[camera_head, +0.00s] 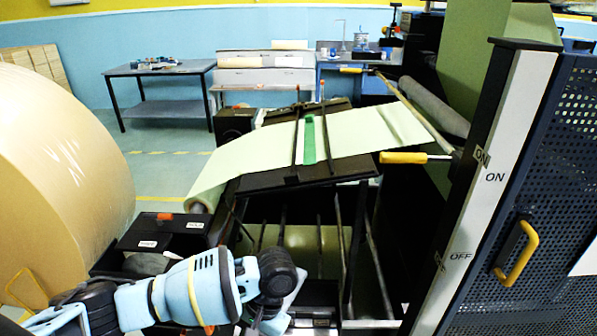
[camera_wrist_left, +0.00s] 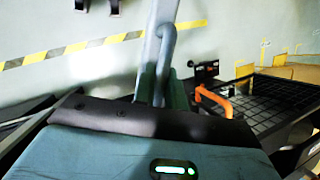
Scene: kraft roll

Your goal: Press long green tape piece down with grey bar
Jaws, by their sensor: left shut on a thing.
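The long green tape piece (camera_head: 309,140) lies across the pale green paper web (camera_head: 250,160) on a black sloped table (camera_head: 290,178), between two thin dark rods. My left gripper (camera_head: 277,318) is low at the front, below and apart from the tape, and is mostly hidden behind its own wrist. In the left wrist view, my left gripper (camera_wrist_left: 160,85) is shut on a slim grey bar (camera_wrist_left: 165,35), which extends up out of the picture. The bar's full length is hidden. My right gripper is not in view.
A large kraft roll (camera_head: 65,160) stands at the left. Black bins (camera_head: 160,235) sit near my left arm. A machine cabinet (camera_head: 550,200) with a yellow handle (camera_head: 517,255) fills the right. An orange handle (camera_wrist_left: 213,100) and wire rack (camera_wrist_left: 265,105) are right of my left gripper.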

